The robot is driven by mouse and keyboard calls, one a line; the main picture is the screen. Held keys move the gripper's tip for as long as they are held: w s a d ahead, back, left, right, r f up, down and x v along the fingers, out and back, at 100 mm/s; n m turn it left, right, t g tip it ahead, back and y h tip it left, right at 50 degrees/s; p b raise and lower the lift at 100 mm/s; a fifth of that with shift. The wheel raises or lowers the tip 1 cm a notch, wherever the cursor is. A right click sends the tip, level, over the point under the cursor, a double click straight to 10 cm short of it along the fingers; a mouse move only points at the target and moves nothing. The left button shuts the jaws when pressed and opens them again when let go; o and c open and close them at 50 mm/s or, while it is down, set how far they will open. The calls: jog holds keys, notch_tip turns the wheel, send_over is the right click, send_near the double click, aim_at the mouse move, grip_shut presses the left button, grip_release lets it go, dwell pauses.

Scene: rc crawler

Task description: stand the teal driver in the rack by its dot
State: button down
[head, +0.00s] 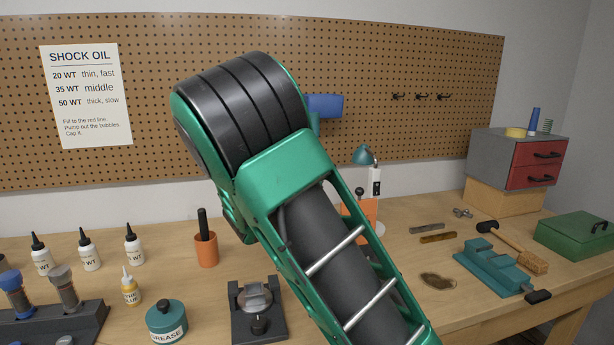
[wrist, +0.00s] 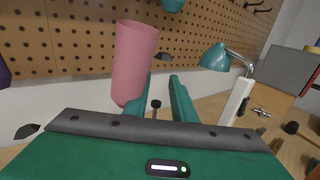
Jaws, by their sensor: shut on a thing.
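My gripper (wrist: 162,85) shows in the wrist view as two narrow teal fingers beyond a green housing. They are close together, with a small dark knobbed rod (wrist: 155,104) showing between them. What they hold is not clear. In the head view my green arm hides the gripper. I cannot make out the driver rack or its dot.
A blue thing (head: 324,105) shows just behind my arm. A teal lamp (head: 363,155) stands behind an orange block (head: 361,210). Bottles, a grease tub (head: 166,322) and a dark stand (head: 75,325) are at left. A teal block (head: 490,268) and green box (head: 575,236) are at right.

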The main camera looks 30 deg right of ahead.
notch_tip(320, 180, down, 9)
jog(key=shift+r, duration=0.2)
dwell(0.9)
jog(key=c, duration=1.4)
grip_release()
jog(key=v, duration=1)
jog(key=shift+s+a, duration=0.2)
jog(key=shift+s, duration=0.05)
jog(key=shift+f, duration=0.1)
